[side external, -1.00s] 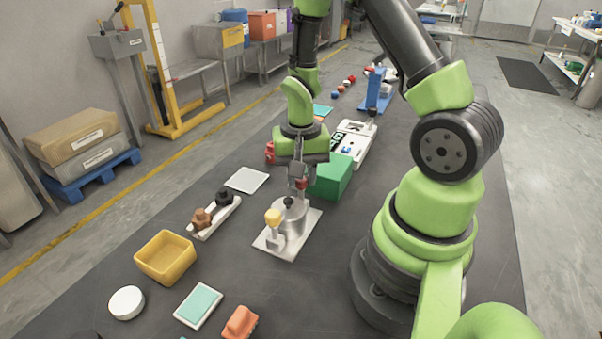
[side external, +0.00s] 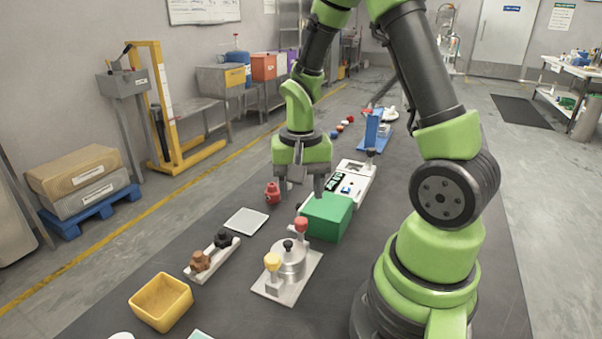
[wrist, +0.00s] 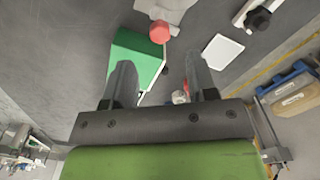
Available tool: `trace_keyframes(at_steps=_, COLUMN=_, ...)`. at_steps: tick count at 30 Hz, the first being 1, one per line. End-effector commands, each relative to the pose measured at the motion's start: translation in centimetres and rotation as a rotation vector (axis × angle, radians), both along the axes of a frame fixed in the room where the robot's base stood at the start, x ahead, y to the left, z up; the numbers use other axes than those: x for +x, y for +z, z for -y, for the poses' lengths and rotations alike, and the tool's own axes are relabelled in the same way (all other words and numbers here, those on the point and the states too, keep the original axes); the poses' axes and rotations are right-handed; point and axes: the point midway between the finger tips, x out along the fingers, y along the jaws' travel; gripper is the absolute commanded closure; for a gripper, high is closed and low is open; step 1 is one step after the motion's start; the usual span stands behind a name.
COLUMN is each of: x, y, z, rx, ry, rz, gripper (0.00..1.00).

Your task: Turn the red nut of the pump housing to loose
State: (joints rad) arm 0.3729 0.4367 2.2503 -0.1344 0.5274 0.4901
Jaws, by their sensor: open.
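The pump housing is a grey cylinder (side external: 290,262) with a black knob on top, on a pale base plate (side external: 272,290). The red nut (side external: 301,224) stands at its far side and a yellow nut (side external: 272,262) at its near side. In the wrist view the red nut (wrist: 160,31) is a hexagon ahead of the fingertips, with nothing touching it. My gripper (side external: 300,189) is open and empty, above and beyond the red nut in the side view. Its two fingers (wrist: 160,68) are spread wide in the wrist view. Whether the nut is loose cannot be told.
A green box (side external: 328,217) stands close beside the housing, near one finger. A red fitting (side external: 272,193) lies at the left of my gripper. A white square plate (side external: 246,221), a rack with brown and black knobs (side external: 212,257) and a yellow bin (side external: 161,303) are left.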

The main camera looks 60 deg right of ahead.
Motion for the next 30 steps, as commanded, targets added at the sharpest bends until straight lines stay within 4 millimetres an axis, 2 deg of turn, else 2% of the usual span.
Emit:
trace_keyframes(at_steps=3, x=0.1, y=1.9, z=0.0, rx=-0.003, ry=0.000, rz=0.005, gripper=0.47)
trace_keyframes(at_steps=7, x=0.0, y=3.1, z=0.0, rx=-0.001, ry=-0.001, rz=0.003, gripper=0.47)
trace_keyframes(at_steps=19, x=0.0, y=3.5, z=0.0, rx=0.001, ry=0.000, rz=0.001, gripper=0.47)
trace_keyframes(at_steps=22, x=0.0, y=4.4, z=-0.5, rx=-0.004, ry=0.021, rz=0.025, gripper=0.47)
trace_keyframes(at_steps=26, x=-0.2, y=7.3, z=-2.2, rx=-0.018, ry=0.103, rz=0.120, gripper=0.47)
trace_keyframes(at_steps=30, x=-1.5, y=11.4, z=-5.3, rx=-0.030, ry=0.245, rz=0.272, gripper=0.47)
